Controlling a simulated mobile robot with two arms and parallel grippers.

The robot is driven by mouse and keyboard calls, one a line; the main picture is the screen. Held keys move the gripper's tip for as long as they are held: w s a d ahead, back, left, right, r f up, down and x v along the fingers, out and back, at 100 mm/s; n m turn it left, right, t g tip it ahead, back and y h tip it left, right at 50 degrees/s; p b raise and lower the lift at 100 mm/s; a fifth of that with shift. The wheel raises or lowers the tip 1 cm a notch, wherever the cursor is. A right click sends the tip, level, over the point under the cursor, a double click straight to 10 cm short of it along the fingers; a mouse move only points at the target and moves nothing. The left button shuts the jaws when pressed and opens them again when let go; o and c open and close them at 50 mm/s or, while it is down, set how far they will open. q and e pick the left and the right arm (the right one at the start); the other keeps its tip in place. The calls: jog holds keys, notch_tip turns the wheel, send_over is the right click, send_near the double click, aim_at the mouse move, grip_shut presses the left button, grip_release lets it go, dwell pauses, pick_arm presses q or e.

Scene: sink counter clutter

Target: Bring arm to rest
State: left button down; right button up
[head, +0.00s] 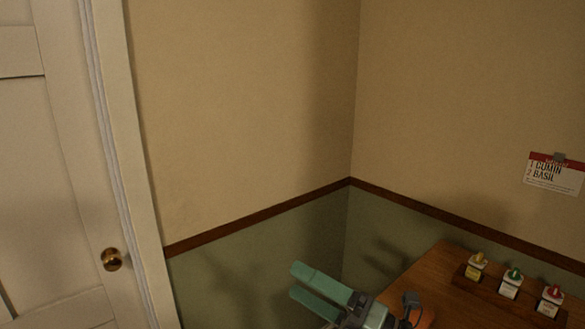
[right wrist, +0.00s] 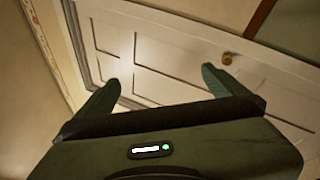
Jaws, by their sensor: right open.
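My right gripper (head: 305,281) is raised at the bottom middle of the head view, left of the wooden counter. Its two green fingers point up and to the left. In the right wrist view the fingers of the right gripper (right wrist: 160,78) stand wide apart with nothing between them. It is open and empty, and no object touches it. The right wrist camera faces the white door (right wrist: 180,55) past the fingertips. My left gripper shows in neither view.
A wooden counter (head: 432,275) at the lower right holds a rack with several small jars, including a yellow one (head: 476,266), a green one (head: 511,284) and a red one (head: 550,301). A card (head: 555,174) hangs on the wall. A door with a brass knob (head: 112,259) is at left.

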jog(key=w+d+f+m+t+h, duration=0.2)
jog(key=d+m+t+h, duration=0.4)
jog(key=m, duration=0.5)
jog(key=w+d+f+m+t+h, duration=0.15)
jog(key=d+m+t+h, duration=0.25)
jog(key=d+m+h, duration=0.5)
jog(key=s+d+f+m+g+h, duration=0.2)
jog(key=f+m, duration=0.2)
jog(key=f, duration=0.1)
jog(key=s+d+f+m+g+h, duration=0.2)
jog(key=f+m, duration=0.2)
jog(key=f, duration=0.2)
jog(key=s+f+m+g, duration=0.3)
jog(key=s+f+g, duration=0.3)
jog(key=s+f, duration=0.45)
jog(key=s+f+m+g, duration=0.3)
jog(key=s+f+g, duration=0.35)
jog(key=s, duration=0.65)
jog(key=s+f+g, duration=0.2)
jog(key=s+f, duration=0.1)
jog(key=f, duration=2.7)
jog(key=s+d+f+b, duration=0.1)
jog(key=s+d+f, duration=0.1)
jog(key=s+f, duration=1.2)
jog(key=shift+s+d+n, duration=0.15)
jog(key=shift+s+n, duration=0.25)
jog(key=shift+s, duration=0.5)
jog(key=shift+g, duration=0.25)
